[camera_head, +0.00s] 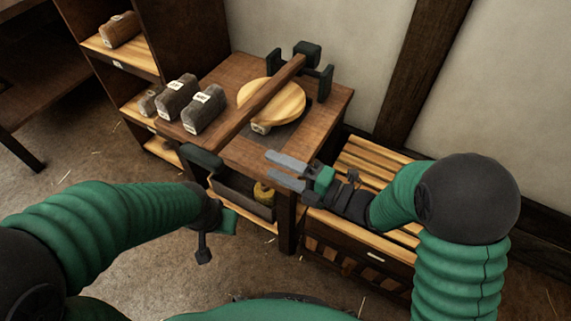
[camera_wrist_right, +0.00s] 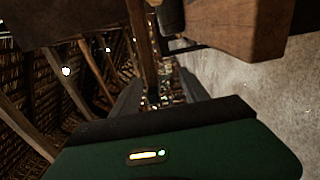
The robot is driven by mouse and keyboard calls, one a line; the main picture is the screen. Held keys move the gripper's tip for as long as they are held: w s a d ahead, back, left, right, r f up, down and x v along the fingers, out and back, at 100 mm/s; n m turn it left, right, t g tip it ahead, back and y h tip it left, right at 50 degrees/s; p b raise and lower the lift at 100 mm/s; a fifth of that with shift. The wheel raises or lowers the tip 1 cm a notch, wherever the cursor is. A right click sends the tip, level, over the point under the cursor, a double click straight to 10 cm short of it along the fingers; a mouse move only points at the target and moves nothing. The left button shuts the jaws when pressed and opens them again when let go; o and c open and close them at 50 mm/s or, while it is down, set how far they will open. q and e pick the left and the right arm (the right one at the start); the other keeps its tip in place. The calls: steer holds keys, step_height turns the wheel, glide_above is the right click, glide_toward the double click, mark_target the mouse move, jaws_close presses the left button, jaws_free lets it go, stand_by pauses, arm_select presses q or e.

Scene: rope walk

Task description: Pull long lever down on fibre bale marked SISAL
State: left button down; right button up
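The long wooden lever (camera_head: 240,118) runs across the table from a dark pivot bracket at the back to a dark handle (camera_head: 203,160) at the front left. It passes over a round pale wooden plate (camera_head: 284,100). A bale-like piece with a pale label (camera_head: 261,128) shows at the plate's front edge; its marking is unreadable. My right gripper (camera_head: 272,166) is open and empty at the table's front right, right of the handle. Its spread fingers also show in the right wrist view (camera_wrist_right: 158,100). My left gripper (camera_head: 213,232) is low in front of the table; its fingers are unclear.
Labelled bales (camera_head: 204,109) lie on the table (camera_head: 335,99) at the left; another bale (camera_head: 119,30) sits on the shelf. A slatted bench (camera_head: 367,160) stands at the right. Under the table is a tray (camera_head: 235,193) with a yellow item (camera_head: 264,194).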

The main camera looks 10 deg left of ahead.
steer(key=shift+v, duration=1)
